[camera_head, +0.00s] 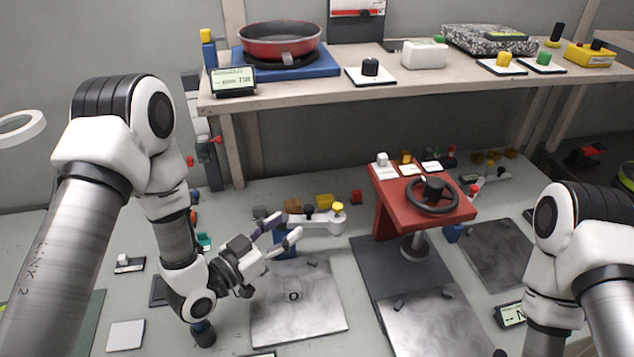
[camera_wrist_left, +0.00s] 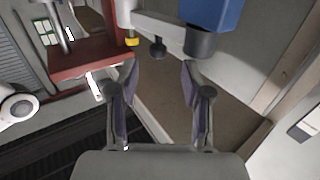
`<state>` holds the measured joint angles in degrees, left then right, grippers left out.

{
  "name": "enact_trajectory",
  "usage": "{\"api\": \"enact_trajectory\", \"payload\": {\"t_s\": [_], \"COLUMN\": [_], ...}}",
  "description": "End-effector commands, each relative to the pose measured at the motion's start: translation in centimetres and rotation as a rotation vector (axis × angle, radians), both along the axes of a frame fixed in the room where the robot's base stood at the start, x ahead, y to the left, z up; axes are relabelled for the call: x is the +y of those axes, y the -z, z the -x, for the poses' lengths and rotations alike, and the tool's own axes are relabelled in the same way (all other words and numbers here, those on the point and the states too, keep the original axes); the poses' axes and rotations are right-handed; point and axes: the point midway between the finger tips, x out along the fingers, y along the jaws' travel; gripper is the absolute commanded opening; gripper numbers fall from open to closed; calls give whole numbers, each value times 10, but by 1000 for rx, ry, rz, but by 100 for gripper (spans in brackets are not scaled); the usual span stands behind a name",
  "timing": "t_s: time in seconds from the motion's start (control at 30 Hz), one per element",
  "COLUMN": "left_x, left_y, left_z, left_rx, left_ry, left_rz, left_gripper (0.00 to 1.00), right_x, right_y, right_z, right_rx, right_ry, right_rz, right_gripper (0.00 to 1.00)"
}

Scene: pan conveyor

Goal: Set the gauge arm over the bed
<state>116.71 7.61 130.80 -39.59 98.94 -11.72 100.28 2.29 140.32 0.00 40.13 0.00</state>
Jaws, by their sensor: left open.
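The gauge arm (camera_head: 318,222) is a white bar with a yellow-topped knob at its right end, above the grey bench. In the left wrist view, the white gauge arm (camera_wrist_left: 165,27) runs from a blue post (camera_wrist_left: 213,14) towards a yellow knob, with a black knob below it. My left gripper (camera_head: 284,232) is open at the bar's left end. In the wrist view the open fingers (camera_wrist_left: 159,72) have nothing between them, and the bar lies beyond the tips. A grey metal plate (camera_head: 310,318), apparently the bed, lies in front. My right gripper is out of view.
A red stand (camera_head: 390,210) with a black handwheel (camera_head: 432,195) rises right of the gauge arm. Another metal plate (camera_head: 435,330) lies beside the first. A wooden shelf (camera_head: 380,93) above carries a red pan (camera_head: 280,40). Small blocks stand behind the arm.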

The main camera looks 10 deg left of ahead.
Motion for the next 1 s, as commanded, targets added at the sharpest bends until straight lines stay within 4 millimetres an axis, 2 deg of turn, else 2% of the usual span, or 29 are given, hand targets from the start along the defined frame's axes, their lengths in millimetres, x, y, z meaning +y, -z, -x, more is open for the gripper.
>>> {"api": "enact_trajectory", "payload": {"t_s": [0.17, 0.53, 0.83, 0.87, 0.9, 0.97, 1.0], "left_x": [-4, -39, -42, -42, -42, -42, -42], "left_y": [-1, -1, 1, 1, 1, 1, 1], "left_z": [-6, -60, -66, -66, -66, -66, -66], "left_rx": [-1, -2, 1, 0, 0, 0, 0], "left_ry": [2, 3, 0, 0, 0, 0, 0], "left_rz": [-3, -1, -1, 0, 0, 0, 0], "left_gripper": [49, 49, 49, 41, 27, 6, 0], "right_x": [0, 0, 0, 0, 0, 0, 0], "right_y": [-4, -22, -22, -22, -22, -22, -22], "right_z": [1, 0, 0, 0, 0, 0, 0], "right_rx": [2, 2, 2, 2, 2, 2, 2], "right_ry": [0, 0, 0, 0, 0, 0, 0], "right_rz": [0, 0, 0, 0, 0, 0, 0], "right_gripper": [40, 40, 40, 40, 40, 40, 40]}}
